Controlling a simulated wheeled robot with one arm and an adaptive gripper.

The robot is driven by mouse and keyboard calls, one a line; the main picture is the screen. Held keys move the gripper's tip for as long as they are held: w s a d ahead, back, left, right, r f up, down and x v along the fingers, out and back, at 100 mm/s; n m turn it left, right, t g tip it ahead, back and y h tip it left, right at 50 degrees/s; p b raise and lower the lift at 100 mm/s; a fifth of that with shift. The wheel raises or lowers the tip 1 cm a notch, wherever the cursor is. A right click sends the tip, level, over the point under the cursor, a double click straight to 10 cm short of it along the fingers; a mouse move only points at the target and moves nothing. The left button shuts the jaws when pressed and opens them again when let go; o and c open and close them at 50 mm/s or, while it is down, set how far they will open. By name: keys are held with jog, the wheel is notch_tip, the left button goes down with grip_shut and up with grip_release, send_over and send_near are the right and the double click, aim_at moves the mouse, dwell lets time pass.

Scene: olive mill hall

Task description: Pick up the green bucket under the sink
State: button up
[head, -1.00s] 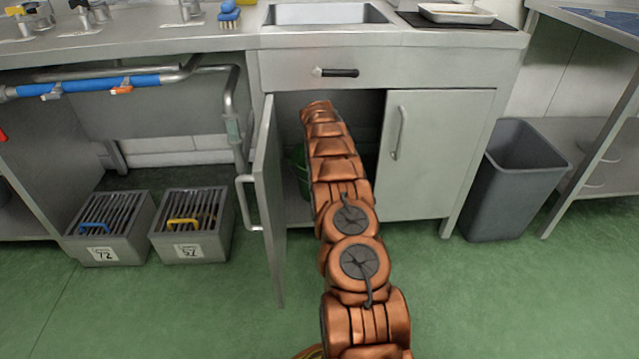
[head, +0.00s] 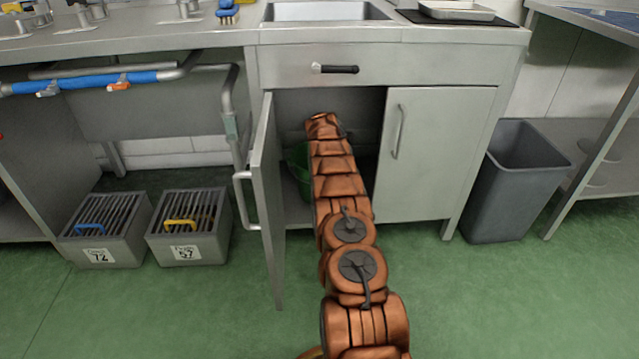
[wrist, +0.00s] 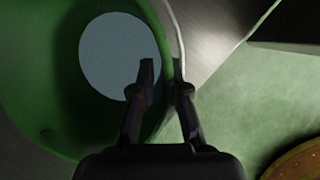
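The green bucket (head: 299,165) stands inside the open cupboard under the sink, mostly hidden behind my arm. In the wrist view the bucket (wrist: 40,105) fills the left side, seen from above, with a pale round area at its bottom. A thin whitish strip, perhaps its handle or rim edge, runs along its right side. My gripper (wrist: 164,72) has its two fingers apart, the left one over the bucket's inside and the right one near the whitish strip. The bucket's side wall appears between them; contact cannot be told. My gripper is hidden in the head view.
The left cupboard door (head: 267,200) stands open towards me, close to my arm's left; the right door (head: 437,155) is shut. A grey bin (head: 514,190) stands at right. Two grated boxes (head: 106,235) (head: 190,232) stand at left. The green floor in front is clear.

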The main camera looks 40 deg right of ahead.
grip_shut()
jog(key=shift+r, duration=0.15)
dwell(0.6)
